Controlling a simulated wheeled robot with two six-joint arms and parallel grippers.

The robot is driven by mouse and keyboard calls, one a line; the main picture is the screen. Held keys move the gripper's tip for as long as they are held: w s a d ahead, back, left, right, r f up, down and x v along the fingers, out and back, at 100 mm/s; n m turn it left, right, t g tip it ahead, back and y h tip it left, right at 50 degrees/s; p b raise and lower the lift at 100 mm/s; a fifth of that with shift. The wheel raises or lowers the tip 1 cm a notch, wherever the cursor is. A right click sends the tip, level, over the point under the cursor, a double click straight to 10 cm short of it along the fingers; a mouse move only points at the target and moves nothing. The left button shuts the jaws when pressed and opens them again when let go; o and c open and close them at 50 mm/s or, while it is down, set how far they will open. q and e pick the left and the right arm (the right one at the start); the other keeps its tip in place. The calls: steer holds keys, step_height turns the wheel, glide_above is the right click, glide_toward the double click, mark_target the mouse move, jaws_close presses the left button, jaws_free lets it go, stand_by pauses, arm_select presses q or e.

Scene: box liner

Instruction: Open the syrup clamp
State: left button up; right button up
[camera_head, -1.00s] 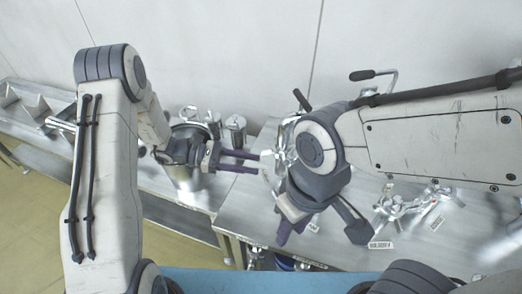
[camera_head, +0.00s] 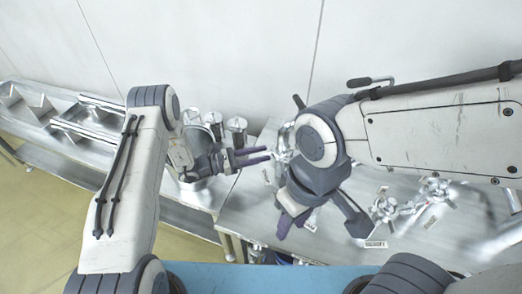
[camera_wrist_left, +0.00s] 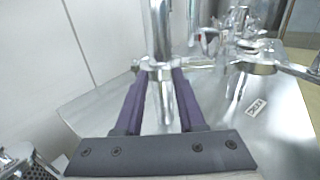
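In the left wrist view, a shiny vertical metal pipe (camera_wrist_left: 163,105) runs between the two purple fingers of my left gripper (camera_wrist_left: 160,80). A metal collar-like fitting (camera_wrist_left: 156,66) sits around the pipe near the fingertips; I cannot tell for sure whether it is the syrup clamp. The fingers are apart, with space beside the pipe. In the head view, my left gripper (camera_head: 258,157) points right toward metal parts (camera_head: 282,146) partly hidden behind my right arm. My right gripper (camera_head: 292,220) hangs low over the table, its fingertips only partly visible.
Several metal fittings (camera_head: 384,207) and white labels (camera_head: 376,244) lie on the metal table (camera_head: 335,238) at right. Metal canisters (camera_head: 236,128) stand on the left counter, with metal trays (camera_head: 85,125) farther left. The wall is close behind.

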arm_select(q)
steer(key=shift+w+d, duration=0.1)
steer(key=shift+d, duration=0.2)
jaws_close()
stand_by(1.3)
